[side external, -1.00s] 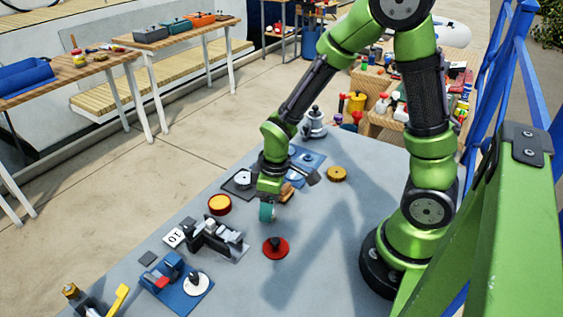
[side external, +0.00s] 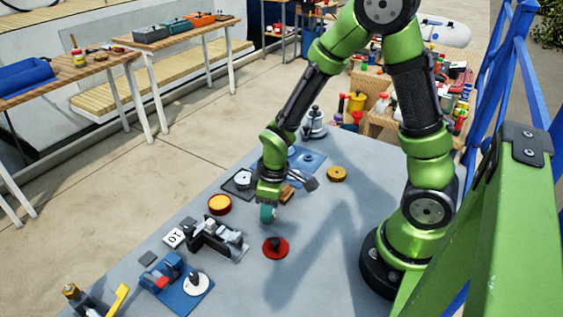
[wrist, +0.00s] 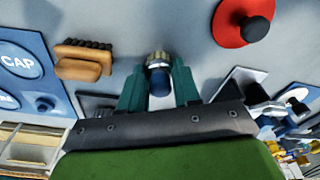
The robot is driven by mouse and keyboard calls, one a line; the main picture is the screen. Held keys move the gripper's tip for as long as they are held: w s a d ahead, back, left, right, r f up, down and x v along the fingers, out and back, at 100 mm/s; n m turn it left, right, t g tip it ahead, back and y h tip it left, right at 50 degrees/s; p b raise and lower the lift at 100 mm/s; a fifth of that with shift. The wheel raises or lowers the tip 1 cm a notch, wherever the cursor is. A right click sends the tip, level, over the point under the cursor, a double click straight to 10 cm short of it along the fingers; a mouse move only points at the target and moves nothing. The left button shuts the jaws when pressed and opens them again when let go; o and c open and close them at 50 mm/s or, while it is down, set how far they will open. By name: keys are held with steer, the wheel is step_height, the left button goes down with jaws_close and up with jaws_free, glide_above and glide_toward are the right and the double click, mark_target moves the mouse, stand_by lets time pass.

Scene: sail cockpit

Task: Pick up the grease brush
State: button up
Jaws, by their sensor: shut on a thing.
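My gripper (wrist: 159,84) has teal fingers shut on a small upright thing with a blue rounded end and a pale metallic collar. I take it to be the grease brush (wrist: 159,80); its lower part is hard to make out. In the side view my gripper (side external: 267,214) is low over the grey table, and the fingers hide the held thing. A separate wooden-backed brush with dark bristles (wrist: 84,62) lies left of the gripper in the wrist view, apart from it.
A red disc with a black knob (side external: 275,247) lies just in front of my gripper. A black fixture (side external: 217,238) and a red-rimmed yellow disc (side external: 219,204) stand to the left. A blue board (side external: 308,160) lies behind.

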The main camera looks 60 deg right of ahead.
step_height(320, 180, up, 10)
steer(key=o, duration=0.5)
steer(key=c, duration=0.4)
